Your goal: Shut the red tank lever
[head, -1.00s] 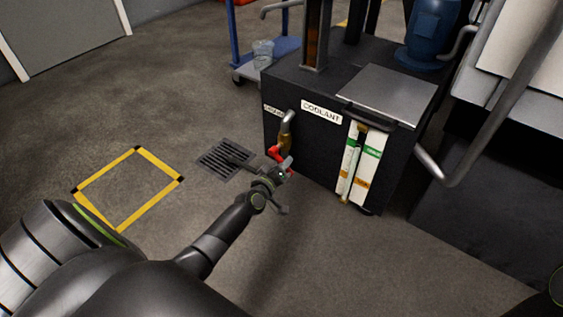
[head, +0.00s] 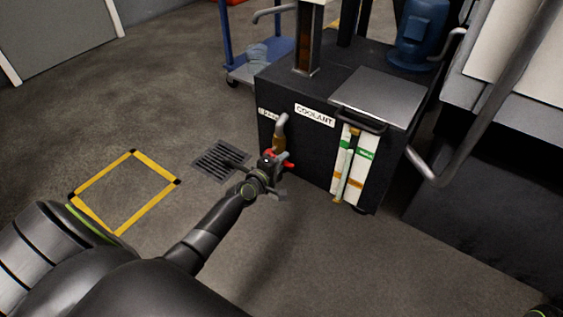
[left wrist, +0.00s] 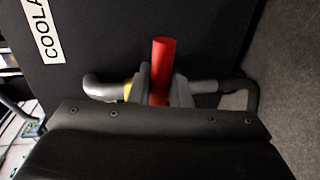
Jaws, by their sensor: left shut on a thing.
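The red tank lever (head: 287,165) is on the brass valve (head: 278,142) at the left front of the black coolant tank (head: 300,150). My left gripper (head: 272,165) is at the valve, partly hiding the lever. In the left wrist view the red lever (left wrist: 161,70) stands up between the two fingers of my left gripper (left wrist: 160,88), which is shut on it. A bit of yellow brass and a grey pipe (left wrist: 103,88) show behind the fingers.
A floor drain grate (head: 221,160) lies left of the tank, and a yellow-taped square (head: 125,190) is farther left. A blue cart (head: 262,60) stands behind. A grey bent rail (head: 440,165) is at the right. The floor in front is clear.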

